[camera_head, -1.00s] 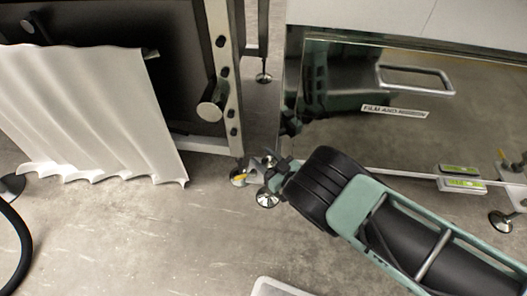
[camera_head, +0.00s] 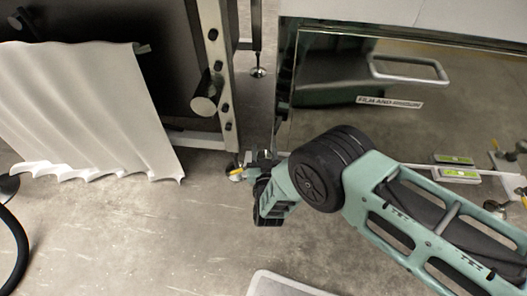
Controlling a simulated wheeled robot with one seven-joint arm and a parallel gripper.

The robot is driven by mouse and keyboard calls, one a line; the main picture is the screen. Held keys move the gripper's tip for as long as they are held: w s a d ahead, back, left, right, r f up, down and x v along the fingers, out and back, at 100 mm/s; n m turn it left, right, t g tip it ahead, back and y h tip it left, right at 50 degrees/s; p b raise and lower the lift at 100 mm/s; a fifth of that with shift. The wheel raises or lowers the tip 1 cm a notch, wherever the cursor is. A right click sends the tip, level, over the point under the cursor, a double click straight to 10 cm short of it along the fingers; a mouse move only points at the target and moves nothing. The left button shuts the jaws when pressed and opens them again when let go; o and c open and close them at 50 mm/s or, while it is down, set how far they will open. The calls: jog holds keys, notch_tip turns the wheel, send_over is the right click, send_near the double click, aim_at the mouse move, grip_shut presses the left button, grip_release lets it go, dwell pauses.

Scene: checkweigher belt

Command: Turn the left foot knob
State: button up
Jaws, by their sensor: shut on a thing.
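The left foot knob is at the lower left corner of the shiny cabinet (camera_head: 345,110) and is mostly hidden behind my gripper (camera_head: 257,162). A small yellow part (camera_head: 236,172) shows just left of the gripper. My gripper is shut on the knob, as far as this view shows, with its fingers at the cabinet's lower corner. The wrist is bent and its black and green body hangs below and right of the fingers. The foot's round base is largely covered.
A right foot bracket (camera_head: 505,165) stands further right. A dark frame with a metal post (camera_head: 216,70) and a wavy white sheet (camera_head: 85,110) are at left. Floor in front is mostly clear.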

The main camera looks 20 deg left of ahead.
jog(key=shift+h, duration=0.3)
jog(key=o, duration=1)
jog(key=shift+c, duration=0.2)
jog(key=p+v, duration=0.6)
jog(key=v, duration=1.1)
jog(key=shift+s+f, duration=0.2)
jog(key=shift+d, duration=0.1)
